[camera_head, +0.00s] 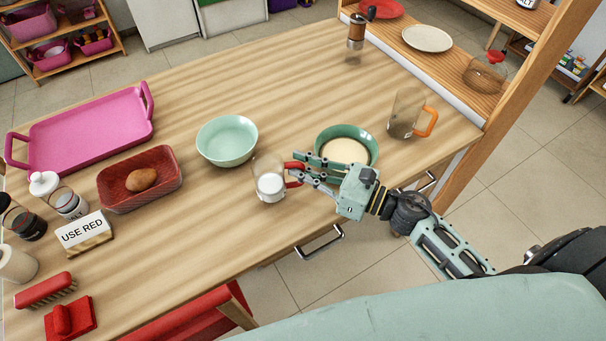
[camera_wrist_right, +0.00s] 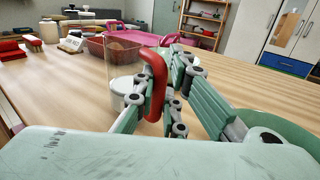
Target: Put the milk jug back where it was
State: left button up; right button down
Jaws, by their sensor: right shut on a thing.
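The milk jug (camera_head: 269,184) is a clear vessel with white milk in it and a red handle. It stands upright at the table's front middle, on or just above the wood; I cannot tell which. My right gripper (camera_head: 296,174) is shut on the red handle from the right. In the right wrist view the red handle (camera_wrist_right: 153,84) is between the fingers of my right gripper (camera_wrist_right: 168,88), and the clear jug body (camera_wrist_right: 122,85) shows behind it, partly hidden. My left gripper is not in view.
A green bowl with pale contents (camera_head: 345,150) is close behind my right gripper. An empty mint bowl (camera_head: 227,140) stands behind the jug. A glass with an orange handle (camera_head: 405,113) is at the right. A red basket (camera_head: 140,180), pink tray (camera_head: 92,132) and "USE RED" sign (camera_head: 84,233) are left.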

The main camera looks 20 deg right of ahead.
notch_tip(320, 180, down, 3)
jog(key=shift+r, duration=0.2)
jog(key=shift+f, duration=0.2)
jog(key=c, duration=1.8)
grip_release()
jog(key=shift+r, duration=0.15)
